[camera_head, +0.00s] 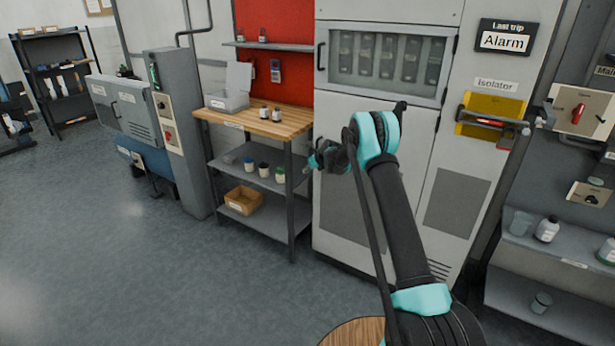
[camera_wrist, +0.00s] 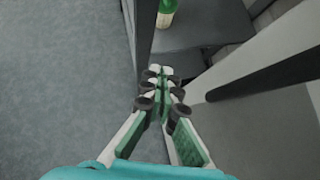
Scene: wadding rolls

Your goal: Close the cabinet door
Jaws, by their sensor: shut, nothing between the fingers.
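The tall light-grey cabinet (camera_head: 335,125) stands in the middle of the head view, with a windowed upper panel (camera_head: 387,62) and lower door panels (camera_head: 345,215). My arm hides much of the lower front, and I cannot tell whether a lower door is ajar. My gripper (camera_head: 313,163) is at the cabinet's left edge, beside the shelf bench. In the wrist view my gripper (camera_wrist: 160,74) has its fingertips together, with nothing between them. A pale panel (camera_wrist: 265,55) and a dark bar (camera_wrist: 265,77) lie to its right; I cannot tell whether they touch.
The wooden-topped bench (camera_head: 290,122) with jars and a box on its shelves stands left of the cabinet. A yellow isolator unit (camera_head: 490,112) is on the right, near a shelf (camera_head: 520,260) with containers. The floor (camera_head: 110,260) at front left is clear.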

